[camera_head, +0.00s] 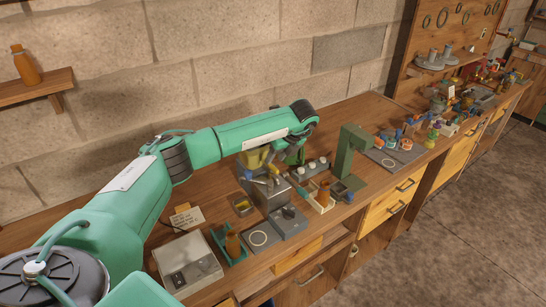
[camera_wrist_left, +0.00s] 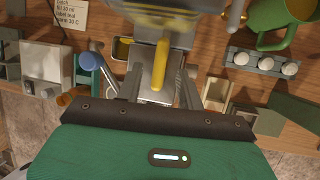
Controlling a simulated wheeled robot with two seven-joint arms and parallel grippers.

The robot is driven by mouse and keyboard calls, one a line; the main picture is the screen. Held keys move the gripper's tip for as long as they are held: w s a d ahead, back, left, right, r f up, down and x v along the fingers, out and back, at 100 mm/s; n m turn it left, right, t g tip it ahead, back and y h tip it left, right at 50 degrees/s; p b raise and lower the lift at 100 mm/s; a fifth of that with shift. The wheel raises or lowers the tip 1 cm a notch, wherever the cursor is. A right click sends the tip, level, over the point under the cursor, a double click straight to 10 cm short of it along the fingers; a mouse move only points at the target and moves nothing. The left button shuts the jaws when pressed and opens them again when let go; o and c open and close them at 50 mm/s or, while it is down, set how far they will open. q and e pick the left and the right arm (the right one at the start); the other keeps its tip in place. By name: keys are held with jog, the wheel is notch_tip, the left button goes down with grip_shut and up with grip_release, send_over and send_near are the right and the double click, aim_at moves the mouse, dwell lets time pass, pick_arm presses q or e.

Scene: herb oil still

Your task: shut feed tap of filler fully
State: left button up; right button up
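The filler (camera_head: 270,196) is a grey metal box on the bench in the head view, with a yellowish hopper (camera_head: 254,158) above it. In the left wrist view, a yellow lever (camera_wrist_left: 160,66), which looks like the feed tap handle, points toward the gripper below the see-through hopper (camera_wrist_left: 150,20). My left gripper (camera_wrist_left: 161,90) has its fingers apart, one on each side of the lever; I cannot tell whether either touches it. In the head view my left forearm hides part of the filler and most of the gripper. My right gripper is in neither view.
A grey scale-like box (camera_head: 187,262) and an amber bottle (camera_head: 233,244) in a teal tray stand left of the filler. A green post-shaped stand (camera_head: 352,158) and a light tray with a bottle (camera_head: 321,199) stand right.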

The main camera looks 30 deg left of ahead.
aim_at(272, 165)
pick_arm(q)
jog(key=shift+p+x, duration=0.3)
jog(key=shift+x, duration=0.7)
jog(key=shift+a+f, duration=0.2)
jog(key=shift+f, duration=0.3)
grip_shut()
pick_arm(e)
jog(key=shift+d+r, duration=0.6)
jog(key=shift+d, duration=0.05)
